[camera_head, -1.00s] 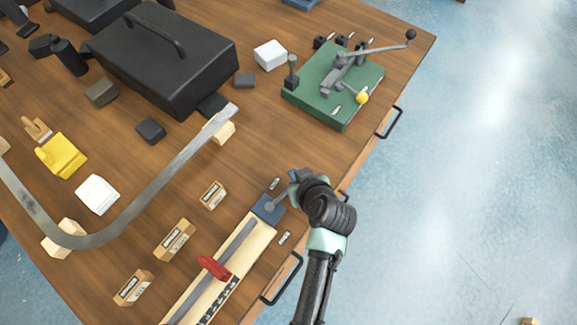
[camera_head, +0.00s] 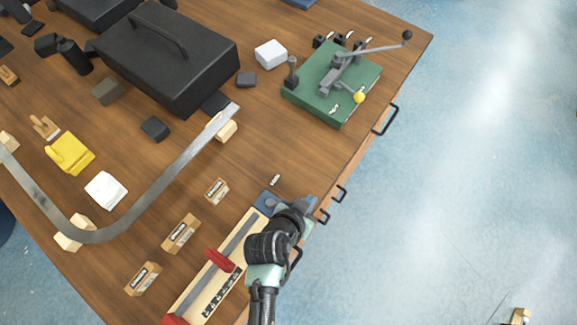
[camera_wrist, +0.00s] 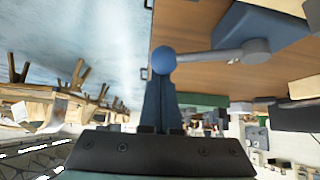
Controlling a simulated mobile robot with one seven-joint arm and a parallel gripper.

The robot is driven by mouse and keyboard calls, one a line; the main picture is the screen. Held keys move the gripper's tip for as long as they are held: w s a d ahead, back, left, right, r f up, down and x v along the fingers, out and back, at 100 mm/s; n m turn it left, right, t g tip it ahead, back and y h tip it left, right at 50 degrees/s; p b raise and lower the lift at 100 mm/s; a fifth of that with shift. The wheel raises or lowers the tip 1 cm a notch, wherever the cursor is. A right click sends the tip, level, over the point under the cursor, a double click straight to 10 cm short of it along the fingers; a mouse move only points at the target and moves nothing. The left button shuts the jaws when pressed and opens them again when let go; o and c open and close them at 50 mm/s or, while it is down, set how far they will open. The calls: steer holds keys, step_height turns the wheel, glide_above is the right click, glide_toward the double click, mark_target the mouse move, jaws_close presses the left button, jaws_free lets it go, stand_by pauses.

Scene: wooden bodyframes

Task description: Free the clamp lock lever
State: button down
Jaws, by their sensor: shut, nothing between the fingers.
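The blue clamp block (camera_head: 267,200) sits at the upper end of the light wooden board (camera_head: 228,287) near the table edge, partly hidden by my arm in the head view. In the wrist view the blue block (camera_wrist: 258,30) carries a grey lock lever (camera_wrist: 215,57) ending in a blue ball knob (camera_wrist: 163,60). The lever is hidden behind my arm in the head view. My gripper (camera_wrist: 161,88) is shut and empty, its fingertips right by the knob; I cannot tell whether they touch. In the head view my gripper (camera_head: 308,204) is beside the block, over the table edge.
A red clamp piece (camera_head: 220,260) and grey bar lie along the board. A green fixture (camera_head: 318,95) with a yellow knob stands at the upper right. A curved metal strip (camera_head: 165,185), small labelled blocks and a black case (camera_head: 165,55) occupy the table. Drawer handles (camera_head: 387,120) stick out from the edge.

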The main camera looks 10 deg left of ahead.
steer(key=shift+s+f+m+g+h+b, duration=0.25)
steer(key=shift+s+m+g+h+b, duration=0.2)
steer(key=shift+s+m+h, duration=0.4)
steer(key=shift+s, duration=0.6)
steer(key=shift+y, duration=0.25)
steer(key=w+d+r, duration=0.2)
steer(key=w, duration=0.1)
steer(key=b+v, duration=0.1)
steer(key=v, duration=0.8)
steer(key=shift+a, duration=0.35)
steer(key=shift+f, duration=0.1)
